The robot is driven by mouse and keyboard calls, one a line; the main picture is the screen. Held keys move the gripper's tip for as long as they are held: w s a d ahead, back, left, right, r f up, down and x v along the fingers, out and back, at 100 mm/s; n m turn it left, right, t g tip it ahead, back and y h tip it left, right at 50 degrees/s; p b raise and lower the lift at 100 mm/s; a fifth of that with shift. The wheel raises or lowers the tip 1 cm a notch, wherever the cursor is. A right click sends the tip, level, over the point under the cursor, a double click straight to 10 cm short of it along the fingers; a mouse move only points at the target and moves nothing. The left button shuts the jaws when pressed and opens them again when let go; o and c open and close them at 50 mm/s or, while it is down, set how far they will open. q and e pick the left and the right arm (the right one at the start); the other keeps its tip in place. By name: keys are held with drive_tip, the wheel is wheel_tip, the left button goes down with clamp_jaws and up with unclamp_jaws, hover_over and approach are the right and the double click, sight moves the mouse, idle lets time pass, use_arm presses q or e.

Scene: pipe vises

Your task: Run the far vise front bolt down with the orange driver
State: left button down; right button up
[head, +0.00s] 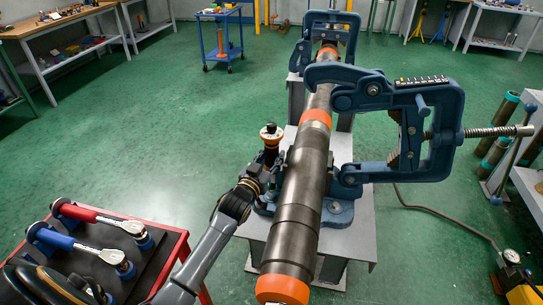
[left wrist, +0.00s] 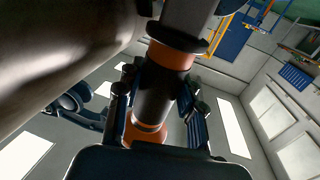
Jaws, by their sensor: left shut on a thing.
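My left gripper (head: 268,172) is shut on the orange driver (head: 271,137), a black tool with orange bands. The driver stands about upright, just left of the pipe and beside the near vise's base. In the left wrist view the fingers (left wrist: 160,95) lie on both sides of the driver's black and orange body (left wrist: 152,112). The far vise (head: 328,28) is blue and sits around the pipe's far end. Its front bolt cannot be made out. Whether the driver's lower end touches anything is hidden. My right gripper is not in view.
A dark pipe (head: 300,180) with orange bands runs down the middle. The large blue near vise (head: 438,135) swings out to its right. A red cart (head: 135,262) at lower left holds red and blue tools. A blue cart (head: 222,45) stands behind. Green floor is clear at left.

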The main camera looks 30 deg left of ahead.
sight(269, 151)
use_arm(q)
drive_tip(key=shift+f+b, duration=0.6)
drive_tip(key=shift+f, duration=0.2)
idle(0.8)
drive_tip(key=shift+s+d+f, duration=0.1)
drive_tip(key=shift+f, duration=0.25)
idle(0.6)
drive_tip(key=shift+r+p, duration=0.1)
drive_tip(key=shift+p, duration=0.25)
drive_tip(key=shift+r+p, duration=0.8)
drive_tip(key=shift+r, duration=0.1)
drive_tip(key=shift+r+p, duration=0.65)
drive_tip(key=shift+r, duration=0.3)
drive_tip(key=shift+r+p, duration=0.9)
drive_tip(key=shift+r, duration=0.05)
